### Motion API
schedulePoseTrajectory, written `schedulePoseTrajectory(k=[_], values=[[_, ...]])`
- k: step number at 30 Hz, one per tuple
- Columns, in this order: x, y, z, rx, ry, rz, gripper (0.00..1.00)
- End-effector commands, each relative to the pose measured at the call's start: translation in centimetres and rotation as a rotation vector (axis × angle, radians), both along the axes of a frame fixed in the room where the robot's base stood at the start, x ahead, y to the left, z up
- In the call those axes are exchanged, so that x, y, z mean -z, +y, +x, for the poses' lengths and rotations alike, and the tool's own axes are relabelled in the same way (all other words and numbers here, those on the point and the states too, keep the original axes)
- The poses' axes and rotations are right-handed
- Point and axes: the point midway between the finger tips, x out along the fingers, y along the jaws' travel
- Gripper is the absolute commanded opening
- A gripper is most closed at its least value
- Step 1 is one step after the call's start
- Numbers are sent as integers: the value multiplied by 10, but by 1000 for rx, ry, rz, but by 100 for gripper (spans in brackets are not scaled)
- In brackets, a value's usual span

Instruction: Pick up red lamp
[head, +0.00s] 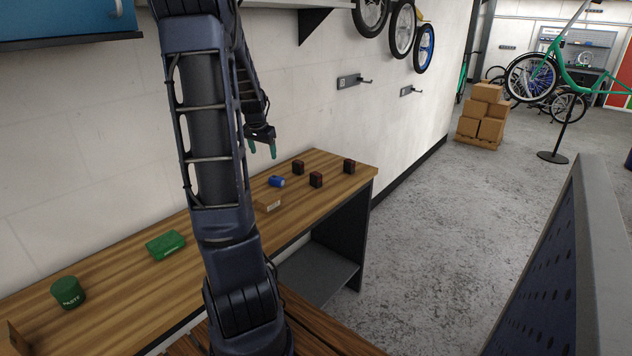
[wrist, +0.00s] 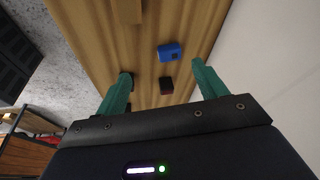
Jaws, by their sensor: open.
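Three small dark blocks with reddish faces, which look like the red lamps, stand on the wooden bench: one nearest the wall (head: 298,168), one nearer the front edge (head: 316,180) and one near the far right end (head: 349,166). My gripper (head: 262,150) is open and empty, above the bench on the wall side, left of these blocks in the head view. In the wrist view, one dark red block (wrist: 166,87) shows between the open fingers (wrist: 162,71), below them and apart. Dark bits beside the left finger are mostly hidden by it.
A blue item (head: 277,181) lies close to the blocks and also shows in the wrist view (wrist: 170,51). A tan box (head: 267,204), a green box (head: 166,245) and a green tin (head: 68,292) stand farther left on the bench (head: 115,272). The wall runs along its back.

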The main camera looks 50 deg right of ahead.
Motion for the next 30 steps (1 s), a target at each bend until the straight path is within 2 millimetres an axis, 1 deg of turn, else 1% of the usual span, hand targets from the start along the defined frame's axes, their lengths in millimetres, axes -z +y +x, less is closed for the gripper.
schedulePoseTrajectory(k=[1,2,3,5,6,9,12,15,18,23,30], values=[[11,-21,-5,47,13,-6,71],[16,-33,-9,76,17,-11,71],[23,-49,-14,112,23,-17,71],[34,-73,-22,168,32,-29,71],[41,-88,-28,203,38,-37,71],[58,-122,-44,284,53,-57,71],[71,-149,-58,346,65,-76,71],[80,-167,-69,387,73,-89,71],[84,-176,-74,409,76,-97,71],[93,-182,-77,417,79,-99,71],[123,-194,-79,417,79,-97,71]])
